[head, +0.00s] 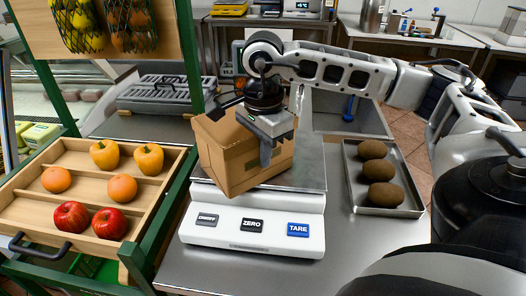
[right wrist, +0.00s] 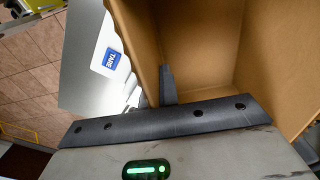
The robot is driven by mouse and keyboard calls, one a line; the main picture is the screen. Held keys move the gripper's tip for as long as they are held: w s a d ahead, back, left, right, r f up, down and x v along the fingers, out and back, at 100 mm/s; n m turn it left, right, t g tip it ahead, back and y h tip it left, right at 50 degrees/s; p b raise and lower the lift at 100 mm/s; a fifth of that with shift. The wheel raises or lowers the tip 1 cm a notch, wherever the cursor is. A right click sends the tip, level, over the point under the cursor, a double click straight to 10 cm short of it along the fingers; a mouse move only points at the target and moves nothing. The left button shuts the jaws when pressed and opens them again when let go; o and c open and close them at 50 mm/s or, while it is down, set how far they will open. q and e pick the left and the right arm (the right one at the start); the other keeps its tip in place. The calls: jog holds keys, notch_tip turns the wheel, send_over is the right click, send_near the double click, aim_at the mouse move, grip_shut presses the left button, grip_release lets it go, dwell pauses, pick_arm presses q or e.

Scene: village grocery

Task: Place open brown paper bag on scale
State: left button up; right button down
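The open brown paper bag (head: 228,158), box-like, is tilted over the weighing plate (head: 311,172) of the white scale (head: 254,231). I cannot tell whether its lower edge touches the plate. My right gripper (head: 267,150) is at the bag's upper right side, fingers pointing down, shut on its wall. In the right wrist view the bag's open inside (right wrist: 205,45) is empty where it shows, and a dark finger (right wrist: 168,85) lies against the wall. The scale's TARE button (right wrist: 112,59) shows beside it. My left gripper is not in view.
A metal tray (head: 350,182) with several brown potatoes (head: 382,170) stands right of the scale. A wooden rack (head: 92,188) with apples, oranges and yellow peppers, on a green frame, is at the left. The counter in front of the tray is clear.

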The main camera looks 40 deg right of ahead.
jog(key=c, duration=2.1)
grip_release()
jog(key=shift+f, duration=0.2)
jog(key=o, duration=0.4)
jog(key=shift+r, duration=0.1)
